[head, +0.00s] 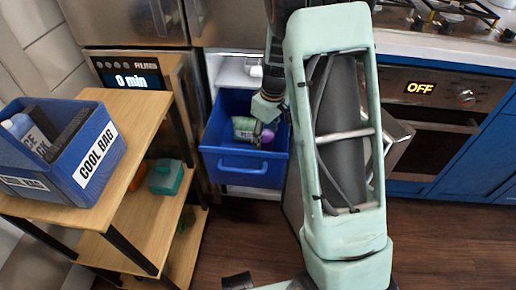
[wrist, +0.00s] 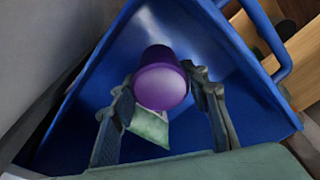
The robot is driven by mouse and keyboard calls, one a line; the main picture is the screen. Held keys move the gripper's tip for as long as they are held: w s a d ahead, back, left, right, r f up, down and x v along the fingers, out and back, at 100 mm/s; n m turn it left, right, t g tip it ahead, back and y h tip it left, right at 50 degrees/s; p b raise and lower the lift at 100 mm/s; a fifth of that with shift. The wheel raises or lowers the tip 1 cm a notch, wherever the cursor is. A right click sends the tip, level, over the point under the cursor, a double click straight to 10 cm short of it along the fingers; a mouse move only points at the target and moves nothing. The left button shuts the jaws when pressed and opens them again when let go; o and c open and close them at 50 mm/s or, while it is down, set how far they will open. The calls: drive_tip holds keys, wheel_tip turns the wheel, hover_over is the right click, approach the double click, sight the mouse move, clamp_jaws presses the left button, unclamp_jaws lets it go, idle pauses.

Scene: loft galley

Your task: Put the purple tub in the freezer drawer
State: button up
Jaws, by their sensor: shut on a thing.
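The freezer drawer (head: 243,167) is blue and pulled open below the fridge in the head view. Its blue inside (wrist: 82,105) fills most of the wrist view. The purple tub (wrist: 160,84) sits between my two fingers in the wrist view. In the head view the purple tub (head: 267,136) shows partly, within the drawer's outline, behind my gripper (head: 258,130). My gripper (wrist: 163,92) is shut on the tub. I cannot tell whether the tub touches the drawer floor.
A pale green packet (wrist: 150,127) lies in the drawer beside the tub; it also shows in the head view (head: 243,126). A blue cool bag box (head: 98,165) stands on a wooden shelf unit (head: 135,108) at left. An oven (head: 440,120) is at right.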

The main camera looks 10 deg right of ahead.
sight(268, 136)
wheel_tip(268, 136, down, 9)
drive_tip(key=b, duration=0.2)
drive_tip(key=shift+b, duration=0.35)
drive_tip(key=shift+f, duration=0.15)
drive_tip(key=shift+f, duration=0.2)
drive_tip(key=o, duration=1.3)
drive_tip(key=shift+r, duration=0.1)
drive_tip(key=shift+r, duration=0.15)
drive_tip(key=r+p, duration=0.1)
drive_tip(key=r, duration=0.3)
drive_tip(key=r+p, duration=0.1)
drive_tip(key=r, duration=0.3)
drive_tip(key=s+d+r+p, duration=0.1)
drive_tip(key=r, duration=0.3)
drive_tip(key=shift+s, duration=0.1)
drive_tip(key=shift+a, duration=0.1)
